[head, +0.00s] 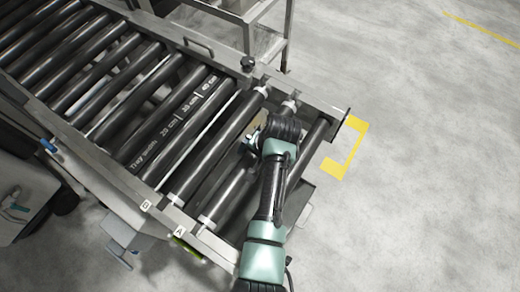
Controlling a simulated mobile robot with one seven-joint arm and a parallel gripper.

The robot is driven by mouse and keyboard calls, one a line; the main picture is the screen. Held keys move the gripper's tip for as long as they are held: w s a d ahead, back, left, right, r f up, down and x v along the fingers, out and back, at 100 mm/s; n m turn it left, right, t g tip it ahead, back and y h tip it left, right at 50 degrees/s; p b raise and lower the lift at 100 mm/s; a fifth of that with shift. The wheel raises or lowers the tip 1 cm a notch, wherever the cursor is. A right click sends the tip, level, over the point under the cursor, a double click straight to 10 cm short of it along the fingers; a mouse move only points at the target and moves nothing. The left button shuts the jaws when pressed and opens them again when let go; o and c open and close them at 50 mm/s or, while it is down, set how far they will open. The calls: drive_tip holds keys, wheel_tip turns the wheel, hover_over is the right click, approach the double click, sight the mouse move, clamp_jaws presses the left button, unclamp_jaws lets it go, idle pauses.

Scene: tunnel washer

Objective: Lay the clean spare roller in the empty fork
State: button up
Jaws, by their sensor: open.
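Two dark rollers with white end pieces lie across the near end of the conveyor frame. One roller (217,143) has its lower end by the plate marked B (147,205). The other roller (226,180) has its lower end by the plate marked A (180,232). I cannot tell which is the clean spare, and I see no clearly empty fork. My gripper (251,138) is open above the upper half of the roller by A. Its fingers are largely hidden by my wrist, so contact is unclear. A small tan patch (258,122) shows beside it.
Several dark rollers (85,75) fill the conveyor to the left, one with printed tray-width marks (180,118). Another dark roller (307,150) lies right of my arm. A metal stand (270,35) is behind. Yellow floor marking (350,160) borders clear floor at right.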

drive_tip(key=v, duration=1.2)
drive_tip(key=w+r+n+t+h, duration=0.1)
drive_tip(key=w+r+t, duration=0.3)
drive_tip(key=r, duration=0.5)
drive_tip(key=w+r+n+t+h, duration=0.1)
drive_tip(key=w+r+t, duration=0.3)
drive_tip(key=r, duration=0.6)
drive_tip(key=w+r+n+t+h, duration=0.1)
drive_tip(key=w+r+t, duration=0.3)
drive_tip(key=r, duration=0.5)
drive_tip(key=s+r+n+t, duration=0.15)
drive_tip(key=r+t, duration=0.25)
drive_tip(key=r, duration=0.5)
drive_tip(key=s+r+n+t, duration=0.1)
drive_tip(key=s+r+t, duration=0.2)
drive_tip(key=r, duration=0.7)
drive_tip(key=s+a+r+n+t, duration=0.1)
drive_tip(key=s+a+r+t, duration=0.2)
drive_tip(key=s+r, duration=0.9)
drive_tip(key=r+t, duration=0.1)
drive_tip(key=t, duration=0.2)
drive_tip(key=shift+a+r+n+b, duration=0.2)
drive_tip(key=shift+n+b, duration=0.15)
drive_tip(key=shift+b, duration=0.05)
drive_tip(key=shift+o, duration=0.3)
